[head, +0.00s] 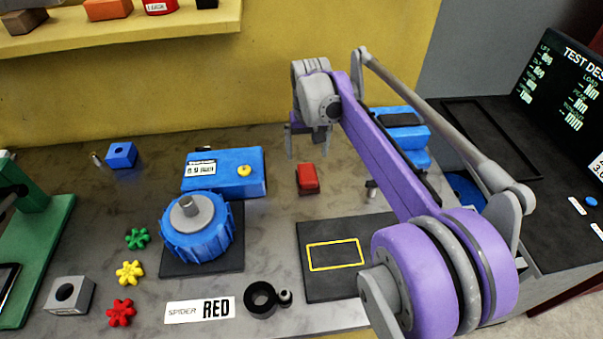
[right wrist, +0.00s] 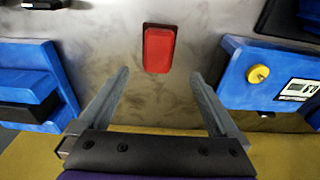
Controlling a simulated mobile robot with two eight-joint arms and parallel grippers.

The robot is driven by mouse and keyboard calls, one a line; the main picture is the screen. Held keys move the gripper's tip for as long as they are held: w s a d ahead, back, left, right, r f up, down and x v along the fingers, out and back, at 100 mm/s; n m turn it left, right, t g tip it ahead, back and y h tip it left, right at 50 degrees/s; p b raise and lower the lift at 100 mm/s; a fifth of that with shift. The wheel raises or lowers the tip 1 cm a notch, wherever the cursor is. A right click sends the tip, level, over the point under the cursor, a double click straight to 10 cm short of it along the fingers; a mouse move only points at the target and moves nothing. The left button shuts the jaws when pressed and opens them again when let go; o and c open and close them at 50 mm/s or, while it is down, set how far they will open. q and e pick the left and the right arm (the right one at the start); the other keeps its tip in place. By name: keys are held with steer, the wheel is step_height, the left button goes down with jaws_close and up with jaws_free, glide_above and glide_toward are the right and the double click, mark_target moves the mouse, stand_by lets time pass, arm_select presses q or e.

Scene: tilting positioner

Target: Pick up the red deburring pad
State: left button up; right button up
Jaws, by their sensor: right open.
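The red deburring pad (head: 307,178) is a small red block on the grey bench, right of the blue box with the yellow knob. It also shows in the right wrist view (right wrist: 159,48), at top centre, ahead of the fingers. My right gripper (head: 305,146) is open and empty above the bench, just behind the pad in the head view. In the right wrist view its two fingers (right wrist: 158,95) are spread wide, with the pad beyond their tips and roughly centred between them. The pad is not touched. My left gripper is not in view.
A blue box with a yellow knob (head: 222,172) stands left of the pad. A blue motor-like part (head: 197,240) sits in front of it. A blue fixture (head: 398,122) stands right of the gripper. A black mat with a yellow rectangle (head: 315,285) lies nearer.

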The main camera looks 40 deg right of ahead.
mark_target(307, 172)
step_height(307, 172, down, 4)
steer(key=shift+s+d+r, duration=0.1)
steer(key=shift+w+d+f+b, duration=0.1)
steer(key=shift+w+f, duration=0.05)
steer(key=shift+f, duration=0.85)
steer(key=shift+w+d+f+b, duration=0.1)
steer(key=shift+f, duration=0.9)
steer(key=shift+w+d+f+b, duration=0.1)
steer(key=shift+w+f, duration=0.05)
steer(key=shift+f, duration=0.85)
steer(key=c, duration=1.2)
steer(key=shift+r+p, duration=0.4)
steer(key=shift+r, duration=4.65)
